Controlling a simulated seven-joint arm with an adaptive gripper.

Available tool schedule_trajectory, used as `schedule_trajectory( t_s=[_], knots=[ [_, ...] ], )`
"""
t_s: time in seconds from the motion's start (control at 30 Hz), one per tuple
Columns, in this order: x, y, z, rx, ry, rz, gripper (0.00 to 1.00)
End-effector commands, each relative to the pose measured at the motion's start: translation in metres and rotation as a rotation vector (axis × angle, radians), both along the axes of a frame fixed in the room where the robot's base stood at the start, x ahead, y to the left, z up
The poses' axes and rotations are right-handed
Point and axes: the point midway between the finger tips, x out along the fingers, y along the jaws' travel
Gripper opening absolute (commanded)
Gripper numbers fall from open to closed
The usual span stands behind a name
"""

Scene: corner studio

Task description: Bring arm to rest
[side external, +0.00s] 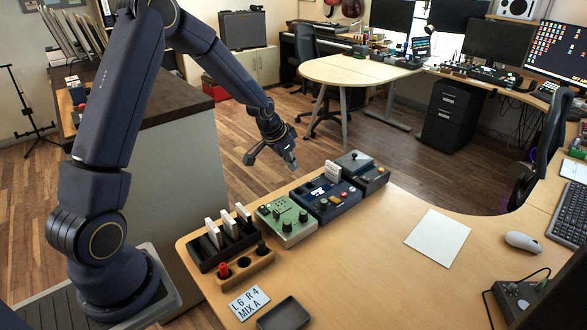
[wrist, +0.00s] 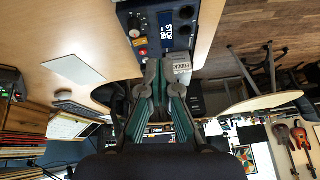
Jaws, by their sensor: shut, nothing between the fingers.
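My gripper (side external: 290,163) is dark and shows in the side external view, in the air just beyond the far left edge of the wooden desk (side external: 380,235). It points down and to the right and holds nothing. The fingertips overlap part of that device's near edge in the wrist view; I cannot tell the exact gap. My arm reaches from its base at the left, raised and bent over the floor.
On the desk stand a black slotted rack (side external: 222,240), a wooden peg block (side external: 245,268), a green control box (side external: 287,222), a blue box (side external: 326,198) and a dark joystick box (side external: 362,172). A white sheet (side external: 437,236), mouse (side external: 523,241) and keyboard (side external: 572,212) lie right. The desk's middle is clear.

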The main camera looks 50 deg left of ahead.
Motion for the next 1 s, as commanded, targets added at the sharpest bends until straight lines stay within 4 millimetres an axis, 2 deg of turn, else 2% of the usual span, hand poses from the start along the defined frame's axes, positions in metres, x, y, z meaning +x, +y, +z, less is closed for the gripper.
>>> schedule_trajectory(
  t_s=[0.03, 0.13, 0.2, 0.3, 0.43, 0.5, 0.57, 0.67, 0.73, 0.8, 0.87, 1.0],
  knots=[
    [0.006, -0.014, 0.040, 0.040, -0.061, -0.036, 0.00],
    [-0.003, -0.041, 0.108, 0.095, -0.142, -0.084, 0.00],
    [-0.020, -0.060, 0.149, 0.118, -0.183, -0.103, 0.00],
    [-0.056, -0.085, 0.195, 0.131, -0.229, -0.115, 0.00],
    [-0.116, -0.110, 0.234, 0.112, -0.270, -0.111, 0.00],
    [-0.152, -0.119, 0.243, 0.086, -0.277, -0.099, 0.00],
    [-0.181, -0.125, 0.245, 0.059, -0.273, -0.086, 0.00],
    [-0.223, -0.130, 0.236, 0.010, -0.242, -0.055, 0.00],
    [-0.249, -0.130, 0.222, -0.026, -0.193, -0.022, 0.00],
    [-0.266, -0.129, 0.207, -0.051, -0.126, 0.017, 0.00],
    [-0.274, -0.129, 0.197, -0.063, -0.076, 0.036, 0.00],
    [-0.280, -0.129, 0.193, -0.073, -0.043, 0.057, 0.00]
  ],
)
